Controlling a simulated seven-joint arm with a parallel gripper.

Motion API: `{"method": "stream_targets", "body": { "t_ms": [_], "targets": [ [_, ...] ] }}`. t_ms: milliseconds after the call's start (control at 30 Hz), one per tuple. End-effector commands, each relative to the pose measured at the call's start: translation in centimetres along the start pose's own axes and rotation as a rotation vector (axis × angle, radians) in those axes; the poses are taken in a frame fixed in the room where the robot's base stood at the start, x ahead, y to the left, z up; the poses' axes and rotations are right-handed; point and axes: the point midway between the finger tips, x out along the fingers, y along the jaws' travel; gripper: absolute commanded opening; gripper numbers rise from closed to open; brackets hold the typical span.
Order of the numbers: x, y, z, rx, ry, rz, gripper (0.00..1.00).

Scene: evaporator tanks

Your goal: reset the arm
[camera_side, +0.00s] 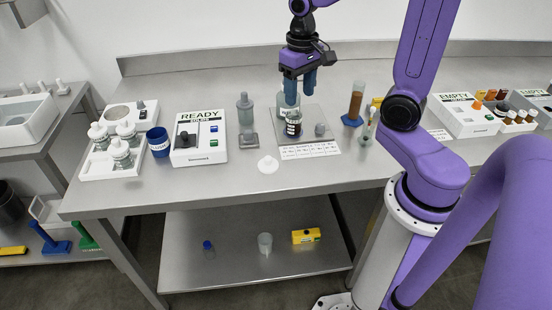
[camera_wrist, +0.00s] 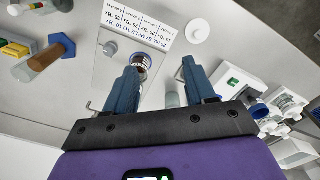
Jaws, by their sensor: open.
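My gripper (camera_side: 299,95) hangs above the grey plate (camera_side: 325,114) in the middle of the bench, with its two blue fingers pointing down. In the wrist view the fingers (camera_wrist: 160,64) are spread wide apart, with nothing held between them. A small dark vial with a white label (camera_side: 293,128) stands upright on the plate under the fingers. In the wrist view the vial (camera_wrist: 141,62) shows beside the left fingertip and is partly hidden by it; whether they touch, I cannot tell. A clear glass vessel stands just behind the fingers, partly hidden.
A printed card (camera_side: 310,151) lies at the plate's front edge. Right stands an amber cylinder (camera_side: 355,103). A white lid (camera_side: 268,164) lies in front, with bare bench around it.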

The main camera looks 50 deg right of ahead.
Motion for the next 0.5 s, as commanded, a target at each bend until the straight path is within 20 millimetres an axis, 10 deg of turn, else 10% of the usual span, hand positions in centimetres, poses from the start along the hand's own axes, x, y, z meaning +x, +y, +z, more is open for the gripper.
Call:
{"method": "stream_targets", "body": {
  "t_ms": [500],
  "targets": [
    [0.1,-6.4,9.0,-0.637,0.017,-0.018,0.55]
  ]
}}
